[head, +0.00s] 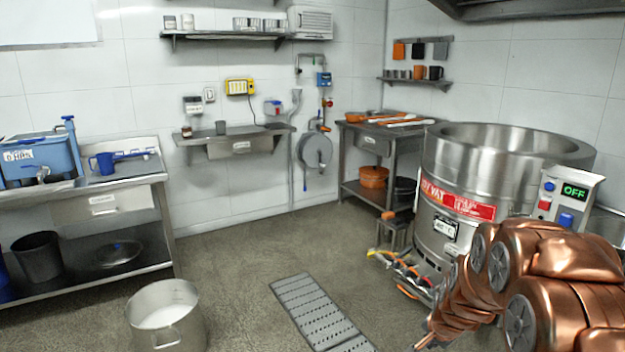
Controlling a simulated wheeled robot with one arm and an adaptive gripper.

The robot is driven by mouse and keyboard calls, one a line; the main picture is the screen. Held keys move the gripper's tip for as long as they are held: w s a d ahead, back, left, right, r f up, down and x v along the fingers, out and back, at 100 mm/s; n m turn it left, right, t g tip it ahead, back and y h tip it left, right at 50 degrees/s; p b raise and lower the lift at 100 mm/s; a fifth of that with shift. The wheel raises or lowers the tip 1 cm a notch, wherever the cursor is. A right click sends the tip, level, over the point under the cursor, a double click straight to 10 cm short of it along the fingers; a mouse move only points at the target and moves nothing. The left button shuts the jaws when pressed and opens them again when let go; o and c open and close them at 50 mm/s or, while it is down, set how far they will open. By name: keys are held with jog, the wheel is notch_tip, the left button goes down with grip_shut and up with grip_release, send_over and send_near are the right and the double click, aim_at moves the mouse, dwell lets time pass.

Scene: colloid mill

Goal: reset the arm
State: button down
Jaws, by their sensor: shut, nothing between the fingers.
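My copper-coloured arm (545,255) is folded at the lower right, in front of the large steel vat (465,165). My gripper (398,270) shows small at the left end of the arm, low beside the vat's base. It is shut and holds nothing. Its outline is cluttered, and the arm links hide part of it. I cannot tell whether it touches the vat.
A steel pot (165,315) stands on the floor at the lower left. A grated drain (318,312) runs along the open floor. A sink bench (95,190) is at left, a corner table (385,130) behind. A control box reading OFF (565,195) stands behind my arm.

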jog(key=s+a+r+n+g+p, duration=0.1)
jog(key=s+a+r+n+p, duration=0.15)
jog(key=s+r, duration=0.3)
jog(key=s+a+r+n+g+y+p, duration=0.1)
jog(key=s+a+r+p, duration=0.15)
jog(key=s+r, duration=0.3)
jog(key=s+a+r+n+g+p, duration=0.1)
jog(key=s+a+r+n+p, duration=0.1)
jog(key=s+a+r, duration=0.4)
jog(key=s+r+n+g+p, duration=0.2)
jog(key=s+r, duration=0.3)
jog(key=s, duration=0.6)
jog(key=s+r+n+g+p, duration=0.2)
jog(key=s+r+n+p, duration=0.1)
jog(key=s, duration=0.7)
jog(key=shift+s+r+p, duration=0.35)
jog(key=shift+r+p, duration=0.35)
jog(key=shift+r, duration=0.15)
jog(key=shift+d, duration=0.25)
